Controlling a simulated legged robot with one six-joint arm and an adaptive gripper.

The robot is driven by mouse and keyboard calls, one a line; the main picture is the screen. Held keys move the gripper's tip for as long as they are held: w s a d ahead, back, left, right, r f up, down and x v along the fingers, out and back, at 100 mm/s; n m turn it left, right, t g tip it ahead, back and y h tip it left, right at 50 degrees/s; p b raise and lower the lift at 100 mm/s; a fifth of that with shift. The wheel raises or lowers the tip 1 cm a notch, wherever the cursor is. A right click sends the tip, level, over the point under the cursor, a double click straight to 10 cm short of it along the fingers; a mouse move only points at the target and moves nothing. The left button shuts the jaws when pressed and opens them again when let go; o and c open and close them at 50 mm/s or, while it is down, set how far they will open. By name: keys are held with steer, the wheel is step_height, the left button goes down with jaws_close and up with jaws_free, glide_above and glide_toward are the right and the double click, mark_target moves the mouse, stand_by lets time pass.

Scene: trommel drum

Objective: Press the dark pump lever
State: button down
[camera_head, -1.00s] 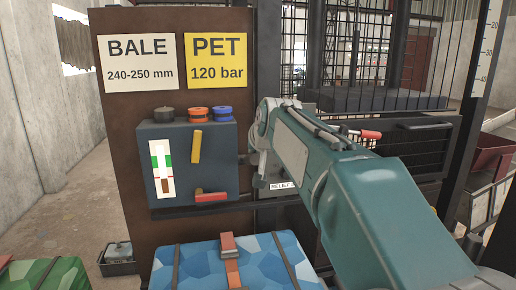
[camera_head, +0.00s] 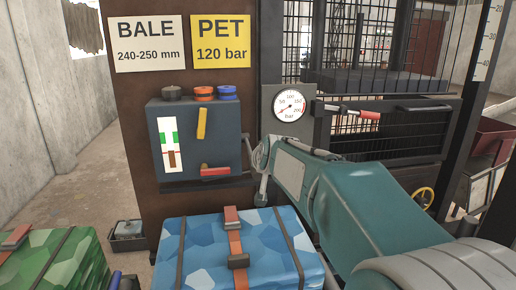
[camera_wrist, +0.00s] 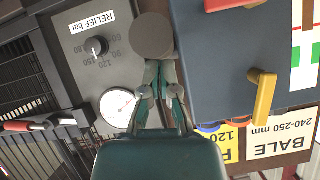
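A dark grey-brown round knob (camera_wrist: 151,36) shows in the wrist view, between the relief panel and the blue-grey control box (camera_wrist: 215,65). It looks like the end of the dark pump lever; its shaft is hidden. My gripper (camera_wrist: 159,66) has its fingers close together just below the knob in the picture. Nothing shows between them, and I cannot tell whether they touch the knob. In the head view my gripper (camera_head: 251,158) is small and partly hidden by my wrist, beside the right side of the control box (camera_head: 200,125). The lever cannot be made out there.
The box carries a yellow lever (camera_head: 202,124), a red lever (camera_head: 215,171) and black, orange and blue caps on top. A pressure gauge (camera_head: 289,105) and red-handled bar (camera_head: 367,114) are at right. A blue bale (camera_head: 200,255) stands in front. A relief dial (camera_wrist: 96,46) is beside the knob.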

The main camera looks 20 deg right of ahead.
mark_target(258, 173)
steer(key=shift+s+f, duration=0.1)
steer(key=shift+f, duration=1.55)
steer(key=r, duration=0.4)
steer(key=shift+s+d+r, duration=0.35)
steer(key=shift+r, duration=0.05)
steer(key=s+a, duration=0.1)
steer(key=s, duration=0.9)
steer(key=shift+a+r, duration=0.3)
steer(key=shift+r, duration=0.05)
steer(key=shift+w+r, duration=0.1)
steer(key=shift+r, duration=0.05)
